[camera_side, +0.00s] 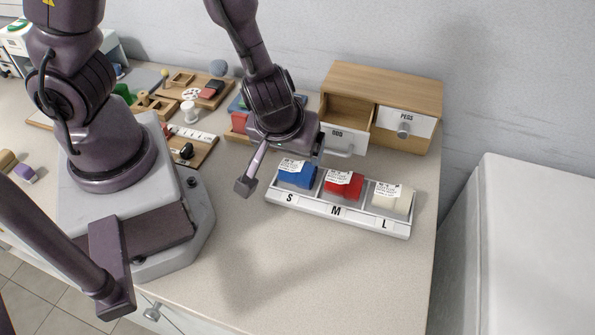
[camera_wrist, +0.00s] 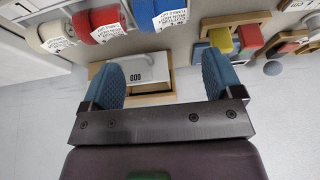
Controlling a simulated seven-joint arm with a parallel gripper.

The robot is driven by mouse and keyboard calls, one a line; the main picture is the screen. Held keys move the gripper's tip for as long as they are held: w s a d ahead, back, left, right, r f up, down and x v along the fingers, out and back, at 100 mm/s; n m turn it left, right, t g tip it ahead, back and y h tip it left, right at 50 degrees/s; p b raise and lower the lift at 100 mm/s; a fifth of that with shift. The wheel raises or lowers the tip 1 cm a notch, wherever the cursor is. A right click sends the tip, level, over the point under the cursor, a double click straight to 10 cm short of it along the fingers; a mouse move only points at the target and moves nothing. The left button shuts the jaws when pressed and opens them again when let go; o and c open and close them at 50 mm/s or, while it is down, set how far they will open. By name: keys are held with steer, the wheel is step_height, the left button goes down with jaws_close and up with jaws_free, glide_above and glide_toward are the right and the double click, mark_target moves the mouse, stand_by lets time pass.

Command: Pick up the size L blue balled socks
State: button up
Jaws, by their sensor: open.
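A blue balled pair of socks (camera_side: 297,175) with a white paper tag lies in the compartment marked S of a white tray (camera_side: 340,217). A red pair (camera_side: 343,186) lies in the M compartment and a cream pair (camera_side: 392,198) in the L compartment. The wrist view shows the blue pair (camera_wrist: 146,14), red pair (camera_wrist: 100,22) and cream pair (camera_wrist: 52,36) at the top left. My gripper (camera_wrist: 158,78) is open and empty, its two blue-padded fingers apart. In the side view it hangs by the tray's left end, partly hidden.
A wooden drawer box (camera_side: 375,90) stands behind the tray; its left drawer (camera_side: 343,127) is pulled out near my gripper. Wooden boards with small items (camera_side: 190,145) lie to the left. The counter in front of the tray is clear. A white block (camera_side: 520,250) stands at right.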

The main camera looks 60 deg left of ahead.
mark_target(297, 167)
steer(key=x, duration=0.5)
steer(key=shift+f, duration=0.1)
steer(key=shift+s+x, duration=0.1)
steer(key=shift+x, duration=0.95)
steer(key=shift+s+x, duration=0.15)
steer(key=shift+x, duration=1.7)
steer(key=shift+w, duration=0.1)
steer(key=c, duration=0.7)
